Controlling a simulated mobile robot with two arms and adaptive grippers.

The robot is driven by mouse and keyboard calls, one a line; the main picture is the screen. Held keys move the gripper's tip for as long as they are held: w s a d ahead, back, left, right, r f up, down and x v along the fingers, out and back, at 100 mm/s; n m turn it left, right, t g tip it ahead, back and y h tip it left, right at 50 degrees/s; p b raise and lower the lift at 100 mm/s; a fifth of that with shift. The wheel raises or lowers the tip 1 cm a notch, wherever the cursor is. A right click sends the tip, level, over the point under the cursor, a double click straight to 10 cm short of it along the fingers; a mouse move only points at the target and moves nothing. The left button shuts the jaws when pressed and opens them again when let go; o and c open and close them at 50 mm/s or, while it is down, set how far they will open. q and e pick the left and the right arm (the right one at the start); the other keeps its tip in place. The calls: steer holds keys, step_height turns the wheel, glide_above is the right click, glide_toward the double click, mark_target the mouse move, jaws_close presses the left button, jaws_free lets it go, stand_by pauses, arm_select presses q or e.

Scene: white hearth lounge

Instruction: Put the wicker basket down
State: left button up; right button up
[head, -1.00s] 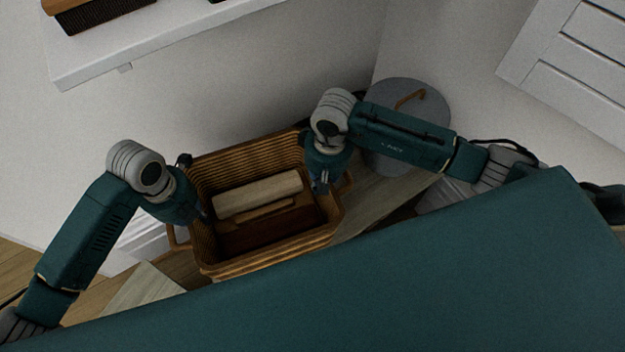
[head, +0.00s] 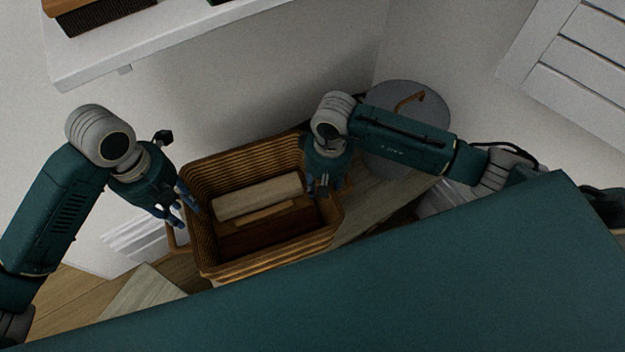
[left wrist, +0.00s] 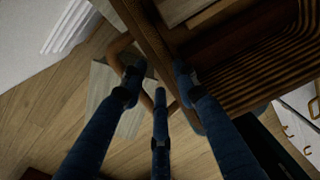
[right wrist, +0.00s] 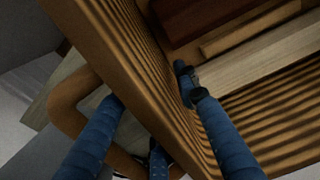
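The wicker basket (head: 265,265) is upright, over a pale wooden surface (head: 375,205); its underside is hidden, so I cannot see the contact. It holds a pale log-like piece (head: 258,197) and brown wooden pieces. My right gripper (head: 322,188) is at the right rim. In the right wrist view its spread fingers (right wrist: 150,95) straddle the basket wall, beside the handle (right wrist: 62,108).
A white shelf (head: 190,27) with a brush-like item juts from the wall at upper left. A round grey object (head: 420,125) with a tan handle stands behind my right arm. White slatted panels (head: 580,50) are at upper right. Wooden floor (head: 65,295) shows at lower left.

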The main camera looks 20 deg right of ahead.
steer(key=shift+r, duration=0.15)
arm_select(q)
step_height(320, 180, up, 3)
steer(key=shift+a+f, duration=0.1)
steer(key=shift+f, duration=0.05)
arm_select(e)
step_height(320, 180, up, 12)
steer(key=shift+d, duration=0.35)
steer(key=shift+f, duration=0.2)
